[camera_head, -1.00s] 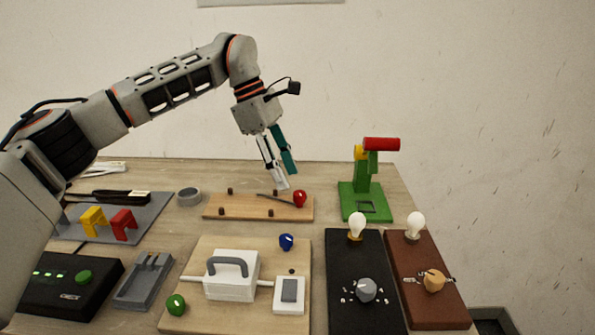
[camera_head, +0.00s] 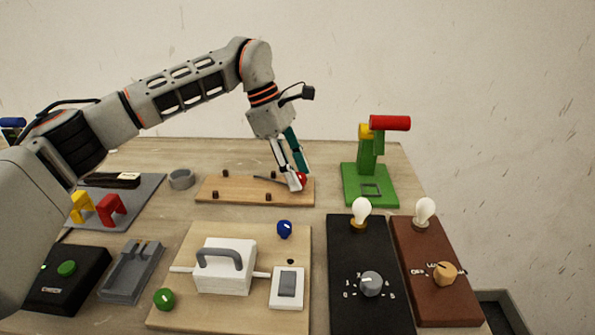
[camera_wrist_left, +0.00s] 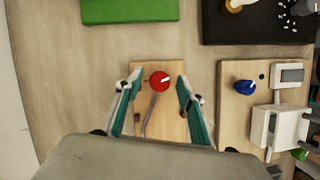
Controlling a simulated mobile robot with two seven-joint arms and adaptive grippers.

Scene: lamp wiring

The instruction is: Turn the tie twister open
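The tie twister looks like the red knob (camera_head: 302,181) with a white mark, at the right end of a small wooden board (camera_head: 228,189). A thin grey strip runs from the knob along the board. My left gripper (camera_head: 298,179) points down at the knob, and its fingers partly hide it in the head view. In the left wrist view the red knob (camera_wrist_left: 160,80) sits between the two spread fingertips (camera_wrist_left: 159,84), with a gap on each side. I cannot tell the exact height of the tips above the board. My right gripper is not in view.
A green stand with a red top (camera_head: 372,182) stands right of the board. In front is a larger board (camera_head: 205,310) with a white box, a blue knob (camera_head: 285,229) and a green knob (camera_head: 164,299). A black lamp panel (camera_head: 350,318) and a brown one (camera_head: 450,310) lie at right.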

